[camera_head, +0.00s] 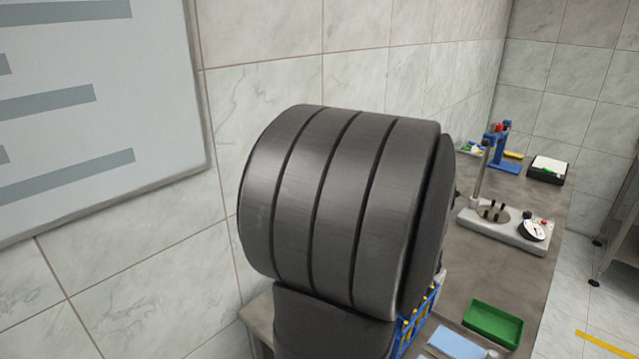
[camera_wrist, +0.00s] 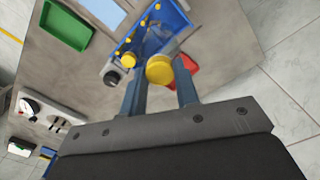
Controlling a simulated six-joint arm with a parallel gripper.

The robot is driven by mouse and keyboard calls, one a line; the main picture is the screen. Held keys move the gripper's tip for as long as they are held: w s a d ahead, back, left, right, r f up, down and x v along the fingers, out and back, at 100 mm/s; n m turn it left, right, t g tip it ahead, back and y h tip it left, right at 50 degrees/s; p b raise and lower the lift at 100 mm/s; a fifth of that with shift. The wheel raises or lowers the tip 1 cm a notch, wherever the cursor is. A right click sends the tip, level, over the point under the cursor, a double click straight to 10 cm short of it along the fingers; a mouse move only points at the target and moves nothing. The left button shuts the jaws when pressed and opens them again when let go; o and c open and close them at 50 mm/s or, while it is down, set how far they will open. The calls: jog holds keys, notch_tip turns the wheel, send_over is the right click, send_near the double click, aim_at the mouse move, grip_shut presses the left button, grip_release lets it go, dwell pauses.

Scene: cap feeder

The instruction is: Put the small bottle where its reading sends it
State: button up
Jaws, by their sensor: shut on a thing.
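My gripper (camera_wrist: 160,78) shows in the wrist view with its two blue-grey fingers shut on a small bottle with a yellow cap (camera_wrist: 160,70). The cap faces the camera between the fingertips. Its clear body lies partly hidden behind the cap. In the head view a large dark part of my own arm blocks the middle, and neither the fingers nor the held bottle shows. I cannot make out any reading on the bottle. The test stand with a round dial (camera_head: 533,230) is on the bench at right; its dial is too small to read.
A blue rack (camera_wrist: 180,20) with several yellow-topped pieces lies beyond the fingers, with a red item (camera_wrist: 190,64) beside it. A green tray (camera_head: 493,325) and light blue pad (camera_head: 456,343) lie near the bench front. A blue stand (camera_head: 497,150) and dark box (camera_head: 547,170) stand farther back.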

jog(key=w+a+f, duration=0.4)
jog(key=w+f, duration=0.4)
jog(key=w+a+f+n, duration=0.1)
jog(key=w+a+f, duration=0.4)
jog(key=w+f, duration=0.2)
jog(key=shift+w+f, duration=0.4)
jog(key=shift+w, duration=0.6)
jog(key=shift+f, duration=0.15)
jog(key=o, duration=0.9)
notch_tip(320, 180, up, 12)
jog(key=shift+r, duration=0.2)
